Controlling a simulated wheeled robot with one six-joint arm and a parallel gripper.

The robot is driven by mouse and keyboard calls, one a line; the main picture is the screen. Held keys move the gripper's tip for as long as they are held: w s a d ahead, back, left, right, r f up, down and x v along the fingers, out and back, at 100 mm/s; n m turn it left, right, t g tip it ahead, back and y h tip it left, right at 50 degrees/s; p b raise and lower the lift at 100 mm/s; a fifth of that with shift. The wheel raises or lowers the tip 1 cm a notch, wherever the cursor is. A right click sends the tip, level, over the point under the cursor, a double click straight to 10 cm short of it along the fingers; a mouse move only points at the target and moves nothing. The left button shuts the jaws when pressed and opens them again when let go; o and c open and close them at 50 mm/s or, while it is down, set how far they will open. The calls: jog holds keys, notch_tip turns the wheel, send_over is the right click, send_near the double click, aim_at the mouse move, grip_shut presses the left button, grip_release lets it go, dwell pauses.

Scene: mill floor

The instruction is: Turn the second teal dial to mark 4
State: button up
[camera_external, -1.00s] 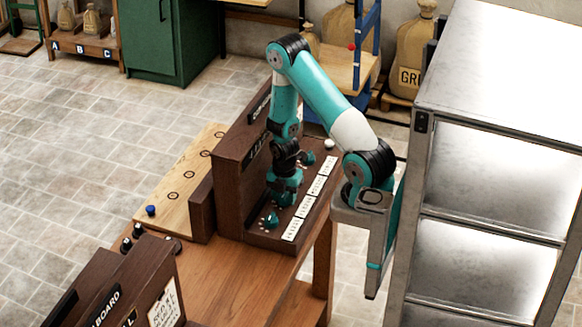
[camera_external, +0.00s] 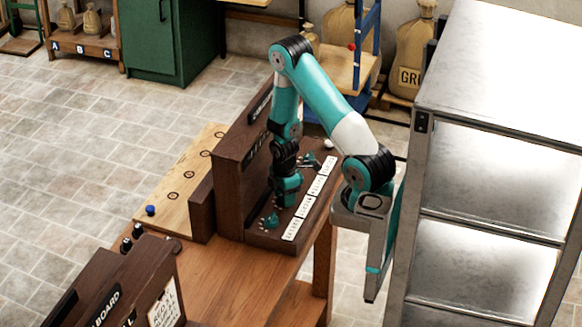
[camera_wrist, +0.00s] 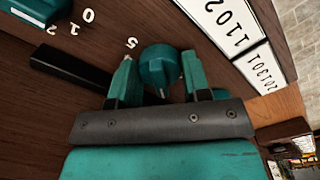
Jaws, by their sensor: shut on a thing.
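My gripper (camera_wrist: 157,72) is shut on a teal dial (camera_wrist: 160,62) in the wrist view, with a finger on either side of it. White figures 5, 0, 1 and 2 show on the brown panel; I cannot tell which mark the held dial points at. Part of another teal dial (camera_wrist: 38,10) shows at the top left. In the external view my gripper (camera_external: 286,197) is low over the panel (camera_external: 262,238) and hides the held dial. One teal dial (camera_external: 269,221) stands nearer the camera and another (camera_external: 309,163) stands farther back.
White number cards (camera_external: 309,202) line the panel's right edge. A brown upright board (camera_external: 232,170) stands close at the left of my gripper. A white knob (camera_external: 329,144) is at the far end. A grey metal shelf (camera_external: 480,100) stands to the right.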

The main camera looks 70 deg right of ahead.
jog(key=m, duration=0.5)
jog(key=shift+m+b, duration=0.3)
jog(key=shift+b, duration=0.1)
jog(key=m, duration=0.5)
jog(key=shift+b, duration=0.3)
jog(key=m, duration=0.5)
jog(key=shift+m, duration=0.4)
jog(key=shift+w+m+b, duration=0.1)
jog(key=shift+m+b, duration=0.25)
jog(key=shift+m, duration=1.85)
jog(key=o, duration=0.9)
jog(key=shift+o, duration=0.2)
